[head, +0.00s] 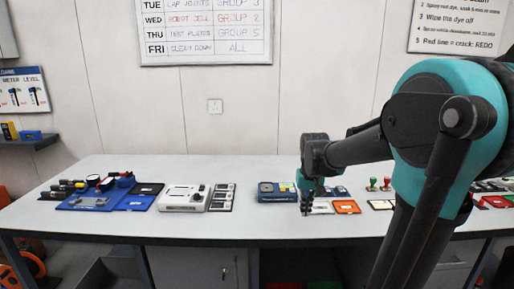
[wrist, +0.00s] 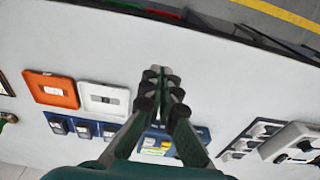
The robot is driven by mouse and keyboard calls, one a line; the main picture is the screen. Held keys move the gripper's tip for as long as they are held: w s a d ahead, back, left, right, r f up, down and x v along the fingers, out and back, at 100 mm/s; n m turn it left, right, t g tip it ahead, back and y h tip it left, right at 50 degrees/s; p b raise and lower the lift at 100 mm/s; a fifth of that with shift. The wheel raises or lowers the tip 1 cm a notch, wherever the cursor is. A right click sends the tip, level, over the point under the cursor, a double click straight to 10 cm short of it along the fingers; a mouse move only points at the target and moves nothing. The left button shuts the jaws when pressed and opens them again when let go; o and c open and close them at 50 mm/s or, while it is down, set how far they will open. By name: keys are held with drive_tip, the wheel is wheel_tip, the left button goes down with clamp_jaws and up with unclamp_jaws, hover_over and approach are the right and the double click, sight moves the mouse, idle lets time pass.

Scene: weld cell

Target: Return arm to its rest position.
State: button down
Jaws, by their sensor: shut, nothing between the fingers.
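My gripper (head: 307,207) hangs above the workbench (head: 240,168) in the head view, pointing down in front of the blue device. The wrist view shows my gripper (wrist: 161,75) with its fingers together and nothing between them. My arm reaches in from the right of the head view, bent at the elbow. The gripper appears close to a white-framed card (head: 321,207) and an orange-framed card (head: 346,207). I cannot tell exactly how high it is above the bench.
A blue device (head: 272,191), a white instrument (head: 184,197) and a blue mat with tools (head: 82,202) stand on the bench. Red and green stamp-like items (head: 372,184) stand right of my gripper. Bare bench lies along the back and the front left.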

drive_tip(key=s+d+f+t, duration=0.2)
drive_tip(key=s+f, duration=1)
drive_tip(key=s, duration=0.3)
drive_tip(key=shift+s+d+f+t, duration=0.15)
drive_tip(key=shift+s+d+t, duration=0.05)
drive_tip(key=shift+s+t, duration=0.2)
